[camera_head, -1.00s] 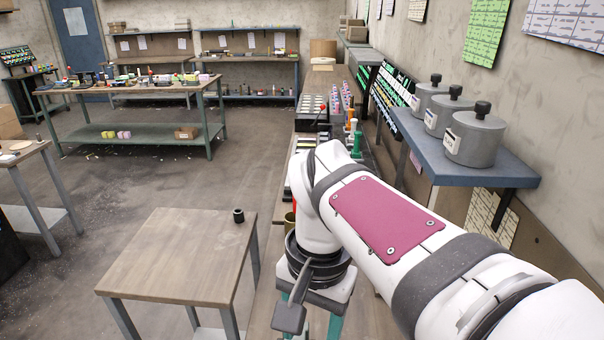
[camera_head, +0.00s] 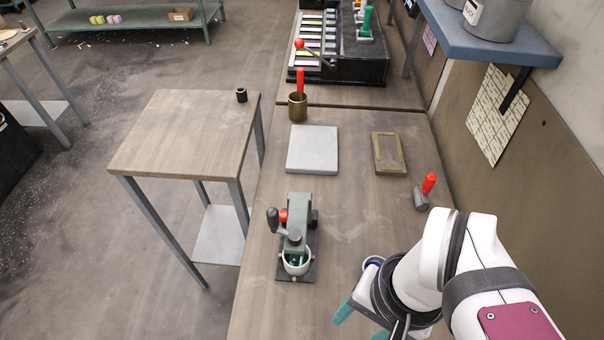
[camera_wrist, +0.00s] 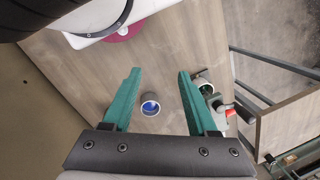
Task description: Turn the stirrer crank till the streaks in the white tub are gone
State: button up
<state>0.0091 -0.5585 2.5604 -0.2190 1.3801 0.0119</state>
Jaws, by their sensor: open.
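The stirrer (camera_head: 300,210) is a small green machine on a dark base on the bench. Its crank (camera_head: 273,216) has a dark upright knob at the left, beside a red part. The white tub (camera_head: 284,268) sits at its near end, with dark green inside; streaks are too small to judge. My gripper (camera_head: 362,325) is open and empty, right of and nearer than the stirrer, not touching it. In the wrist view, the teal fingers (camera_wrist: 158,75) are spread, and the stirrer's white tub (camera_wrist: 203,81) shows just right of the right finger.
Beyond are a grey slab (camera_head: 312,150), a wooden frame (camera_head: 389,153), a red-handled tool (camera_head: 424,192) and a brass pot (camera_head: 298,107).

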jog(key=w+a+r+n, duration=0.2)
jog(key=w+r+n, duration=0.2)
jog(key=w+n, duration=0.2)
jog(key=n+h, duration=0.2)
jog(key=n, duration=1.5)
send_near(272, 211)
notch_tip(272, 211, down, 12)
jog(key=shift+d+r, duration=0.1)
grip_shut()
